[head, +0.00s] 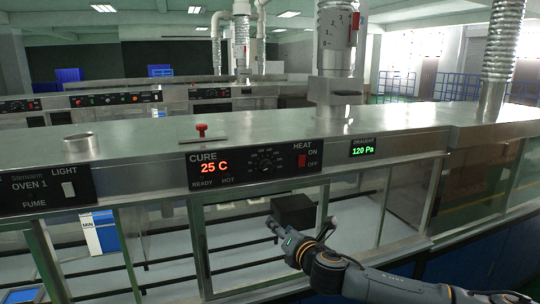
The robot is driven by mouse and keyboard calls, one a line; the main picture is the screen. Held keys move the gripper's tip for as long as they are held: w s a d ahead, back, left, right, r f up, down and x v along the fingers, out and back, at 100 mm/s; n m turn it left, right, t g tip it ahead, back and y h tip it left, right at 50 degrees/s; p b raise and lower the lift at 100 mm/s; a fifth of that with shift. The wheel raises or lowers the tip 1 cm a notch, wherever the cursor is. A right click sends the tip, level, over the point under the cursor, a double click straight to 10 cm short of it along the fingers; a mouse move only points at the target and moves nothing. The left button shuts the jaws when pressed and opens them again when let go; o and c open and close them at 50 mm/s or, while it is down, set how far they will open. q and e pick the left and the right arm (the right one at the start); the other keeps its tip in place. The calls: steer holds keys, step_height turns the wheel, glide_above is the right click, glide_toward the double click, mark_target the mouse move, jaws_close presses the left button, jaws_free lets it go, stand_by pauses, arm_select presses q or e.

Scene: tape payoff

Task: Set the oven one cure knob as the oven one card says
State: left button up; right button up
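The oven one cure knob (265,161) is a dark round dial with light marks around it, on the black CURE panel (230,170). The red display on that panel reads 25 C. The knob's setting is too small to read. I cannot make out an oven one card in the head view. My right gripper (301,224) is below the panel, in front of the glass, apart from the knob. Its two fingers look spread, with nothing seen between them that it holds. My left gripper is not in view.
A red HEAT switch (302,160) is right of the knob. A green DRAUGHT display (362,150) reads 120 Pa. The OVEN 1 panel (45,189) with a light switch is at left. A red-knobbed handle (202,131) stands on the steel top. A dark box (293,209) shows behind my gripper.

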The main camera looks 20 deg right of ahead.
mark_target(269, 168)
steer(key=s+r+n+t+p, duration=0.1)
steer(key=s+r+n, duration=0.2)
steer(key=r, duration=0.4)
steer(key=s+r+n+t+p, duration=0.1)
steer(key=s+r+n, duration=0.15)
steer(key=r, duration=0.45)
steer(key=w+p, duration=0.1)
steer(key=w, duration=0.3)
steer(key=w+p, duration=0.2)
steer(key=w, duration=0.2)
steer(key=w+p, duration=0.1)
steer(key=w, duration=0.3)
steer(key=shift+w+a+f+p, duration=0.1)
steer(key=shift+w+a+p, duration=0.1)
steer(key=shift+a+p, duration=0.15)
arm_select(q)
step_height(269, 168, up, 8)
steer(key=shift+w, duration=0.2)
arm_select(e)
steer(key=shift+w, duration=0.6)
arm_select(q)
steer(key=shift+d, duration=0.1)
arm_select(e)
jaws_close()
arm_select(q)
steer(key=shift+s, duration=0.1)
